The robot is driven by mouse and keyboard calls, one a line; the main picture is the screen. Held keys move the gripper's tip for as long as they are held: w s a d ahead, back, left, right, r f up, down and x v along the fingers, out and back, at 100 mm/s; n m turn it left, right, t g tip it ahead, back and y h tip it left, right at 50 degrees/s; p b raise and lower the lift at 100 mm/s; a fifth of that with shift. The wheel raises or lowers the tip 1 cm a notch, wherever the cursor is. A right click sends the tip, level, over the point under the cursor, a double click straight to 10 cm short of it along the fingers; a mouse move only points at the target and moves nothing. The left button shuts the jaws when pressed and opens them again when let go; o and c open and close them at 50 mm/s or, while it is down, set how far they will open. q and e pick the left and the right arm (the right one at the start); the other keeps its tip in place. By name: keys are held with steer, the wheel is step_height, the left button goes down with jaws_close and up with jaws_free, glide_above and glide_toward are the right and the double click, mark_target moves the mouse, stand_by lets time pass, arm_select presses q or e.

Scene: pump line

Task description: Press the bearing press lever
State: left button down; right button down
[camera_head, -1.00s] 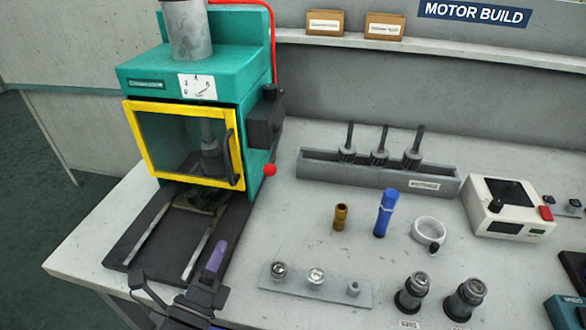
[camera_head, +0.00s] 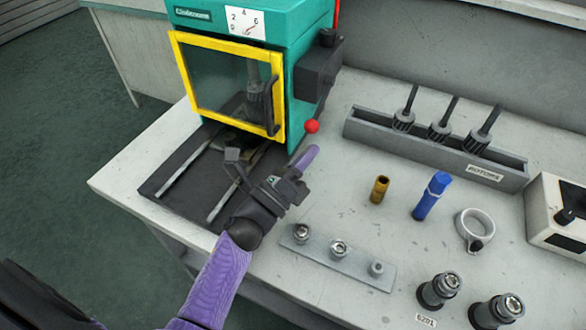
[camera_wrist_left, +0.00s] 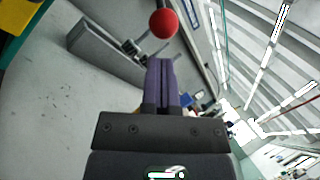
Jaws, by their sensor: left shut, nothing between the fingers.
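The teal bearing press (camera_head: 305,75) stands at the upper left of the bench, its yellow-framed door (camera_head: 228,85) closed with a rotor visible behind the pane. A red ball knob (camera_head: 312,126) marks the end of its lever at the press's right side; in the left wrist view the knob (camera_wrist_left: 164,23) sits just beyond the fingertips. My left gripper (camera_head: 309,156) is shut and empty, its purple fingers just below the knob in the head view, with a small gap between. Most of the lever's rod is hidden. My right gripper is not in view.
The grey rotor rack (camera_head: 430,148) with three rotors lies to the right. A brass sleeve (camera_head: 379,189), a blue tool (camera_head: 431,196), a clamp ring (camera_head: 472,230) and a bearing strip (camera_head: 338,256) stand nearer. Bare bench separates the press and rack.

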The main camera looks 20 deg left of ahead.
mark_target(321, 105)
arm_select(q)
steer(key=x, duration=0.3)
steer(key=shift+w, duration=0.1)
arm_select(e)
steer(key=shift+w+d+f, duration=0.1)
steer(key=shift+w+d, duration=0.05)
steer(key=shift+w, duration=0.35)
